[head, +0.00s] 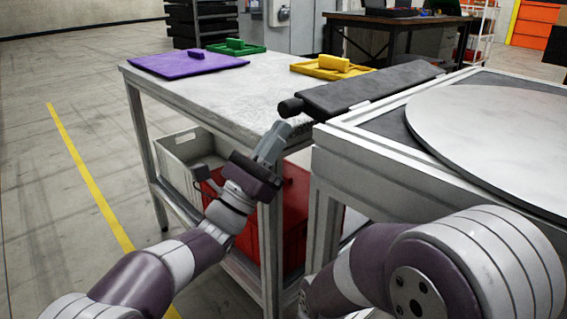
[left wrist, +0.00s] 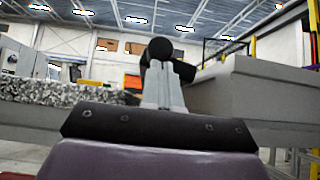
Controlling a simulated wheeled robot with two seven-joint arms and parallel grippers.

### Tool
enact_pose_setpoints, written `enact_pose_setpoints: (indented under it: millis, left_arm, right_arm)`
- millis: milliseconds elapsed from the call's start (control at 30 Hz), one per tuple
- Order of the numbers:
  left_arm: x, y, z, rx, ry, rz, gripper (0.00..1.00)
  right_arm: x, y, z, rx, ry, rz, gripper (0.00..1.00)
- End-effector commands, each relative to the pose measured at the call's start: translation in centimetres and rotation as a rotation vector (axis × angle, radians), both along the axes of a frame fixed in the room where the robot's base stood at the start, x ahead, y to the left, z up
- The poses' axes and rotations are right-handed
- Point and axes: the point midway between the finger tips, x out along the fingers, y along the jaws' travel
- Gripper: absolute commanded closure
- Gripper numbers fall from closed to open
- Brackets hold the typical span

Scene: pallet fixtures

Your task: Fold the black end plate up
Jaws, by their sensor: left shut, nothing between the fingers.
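The black end plate (head: 370,88) is a long dark panel along the far edge of the grey-framed table with the round disc. It lies folded outward, close to level, beside the other table's top. A black round knob (head: 290,107) sticks out at its near left end; the knob also shows in the left wrist view (left wrist: 160,48). My left gripper (head: 279,130) is shut and empty, with its fingertips just below the knob. I cannot tell whether they touch. In the left wrist view its fingers (left wrist: 162,82) point up toward the knob. My right gripper is out of view.
A large pale round disc (head: 500,135) covers the framed table. The grey side table (head: 215,90) carries a purple tray (head: 160,65), a green tray (head: 225,48) and a yellow tray (head: 325,74). A red crate (head: 295,215) and a grey crate (head: 180,155) stand below. Open floor lies left.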

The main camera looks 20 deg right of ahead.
Motion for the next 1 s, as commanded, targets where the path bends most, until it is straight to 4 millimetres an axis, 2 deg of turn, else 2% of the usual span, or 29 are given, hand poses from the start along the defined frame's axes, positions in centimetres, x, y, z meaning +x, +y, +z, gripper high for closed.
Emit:
enact_pose_setpoints:
  millis: [33,100,367,500,867,1000]
  left_arm:
    - [0.5,0.1,-0.6,0.012,-0.040,0.002,1.00]
    - [1.0,0.2,-0.2,0.038,-0.101,0.001,1.00]
    - [1.5,0.3,1.9,0.134,-0.330,0.002,1.00]
    - [1.6,0.2,3.1,0.187,-0.452,0.001,1.00]
    - [1.1,0.0,5.6,0.318,-0.768,0.001,1.00]
    - [0.7,-0.2,6.3,0.319,-0.766,0.000,1.00]
  right_arm:
    - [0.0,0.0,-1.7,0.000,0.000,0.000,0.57]
    - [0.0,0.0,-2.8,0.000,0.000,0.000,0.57]
    - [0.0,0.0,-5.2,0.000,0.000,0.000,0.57]
    - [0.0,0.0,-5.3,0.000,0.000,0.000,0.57]
    - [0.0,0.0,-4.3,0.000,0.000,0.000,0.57]
    - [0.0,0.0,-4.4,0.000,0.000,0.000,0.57]
